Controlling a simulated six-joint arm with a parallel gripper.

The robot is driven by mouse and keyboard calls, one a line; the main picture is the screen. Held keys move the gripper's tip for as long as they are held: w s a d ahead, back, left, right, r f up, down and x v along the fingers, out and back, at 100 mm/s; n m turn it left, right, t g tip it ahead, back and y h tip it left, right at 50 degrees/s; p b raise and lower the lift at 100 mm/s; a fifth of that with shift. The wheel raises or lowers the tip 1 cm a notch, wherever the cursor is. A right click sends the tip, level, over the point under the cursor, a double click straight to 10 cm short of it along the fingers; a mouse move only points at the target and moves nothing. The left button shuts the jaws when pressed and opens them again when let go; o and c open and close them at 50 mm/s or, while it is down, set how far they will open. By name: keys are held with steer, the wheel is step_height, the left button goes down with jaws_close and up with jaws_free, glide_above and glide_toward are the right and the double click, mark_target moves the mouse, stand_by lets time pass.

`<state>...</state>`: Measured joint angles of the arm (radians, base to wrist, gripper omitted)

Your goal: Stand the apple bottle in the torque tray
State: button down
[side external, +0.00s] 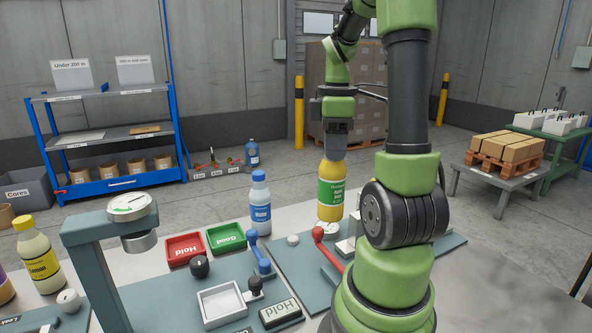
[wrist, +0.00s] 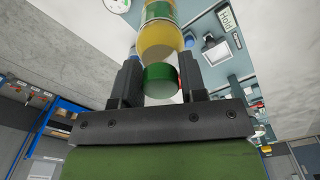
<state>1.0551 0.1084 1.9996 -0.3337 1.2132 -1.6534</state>
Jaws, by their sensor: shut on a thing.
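My gripper (side external: 335,150) is shut on the green cap (wrist: 160,76) of a yellow-orange bottle with a green label (side external: 331,192). The bottle hangs upright below the jaws, and its body also shows in the wrist view (wrist: 157,40). Its label is too small to read, but it is the only green-labelled bottle in view. Its base is just above or at a white round dial; I cannot tell if they touch. A white square tray (side external: 203,317) stands at the front of the bench; no readable label marks it as the torque tray.
A blue bottle (side external: 260,203) stands left of the held one. Red (side external: 185,250) and green (side external: 226,238) trays lie behind the white tray. A red-handled lever (side external: 319,235) and a blue lever (side external: 253,240) stick up. A gauge stand (side external: 95,235) and a lemon bottle (side external: 40,262) are at left.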

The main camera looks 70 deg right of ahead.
steer(key=w+a+n, duration=1.5)
steer(key=a+n, duration=0.4)
step_height(320, 180, down, 10)
steer(key=shift+w+a+f, duration=0.15)
steer(key=shift+w+a, duration=0.1)
steer(key=shift+a, duration=0.05)
steer(key=shift+f, duration=0.15)
steer(key=c, duration=0.7)
jaws_free()
